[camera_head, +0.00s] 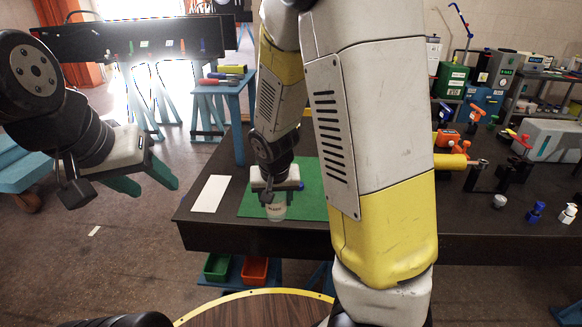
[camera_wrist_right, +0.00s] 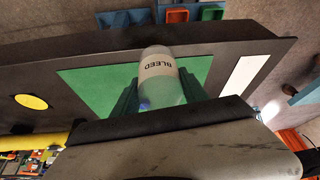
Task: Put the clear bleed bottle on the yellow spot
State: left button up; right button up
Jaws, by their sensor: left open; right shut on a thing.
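The clear bleed bottle (camera_wrist_right: 158,68) with a white "BLEED" label is between the green fingers of my right gripper (camera_wrist_right: 160,95), which is shut on it. In the head view the bottle (camera_head: 276,210) hangs under the right gripper (camera_head: 277,190), over the front part of the green mat. I cannot tell whether it touches the mat. The yellow spot (camera_wrist_right: 32,102) lies on the dark table to the left of the mat in the wrist view. In the head view my right arm seems to hide it. My left gripper (camera_head: 125,192) is open and empty, off the table's left side.
The green mat (camera_head: 312,190) lies on the dark table (camera_head: 235,236), beside a white strip (camera_head: 210,194). Pumps, fittings and small bottles, one blue-capped (camera_head: 536,212), stand at the right. Green (camera_head: 217,267) and red (camera_head: 254,270) bins sit below the table's front edge.

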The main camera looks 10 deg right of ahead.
jog(key=shift+w+d+r, duration=0.1)
jog(key=shift+w+r, duration=0.05)
jog(key=shift+w, duration=0.45)
jog(key=w+d, duration=0.1)
jog(key=w, duration=0.3)
jog(key=w+d+f, duration=0.1)
jog(key=w, duration=0.4)
jog(key=w+d, duration=0.1)
jog(key=w, duration=0.4)
jog(key=shift+w+d+f, duration=0.2)
jog(key=shift+w+f, duration=0.2)
jog(key=shift+w, duration=0.05)
jog(key=shift+f, duration=1.55)
jog(key=shift+f, duration=0.2)
jog(key=o, duration=1.4)
jog(key=shift+c, duration=0.2)
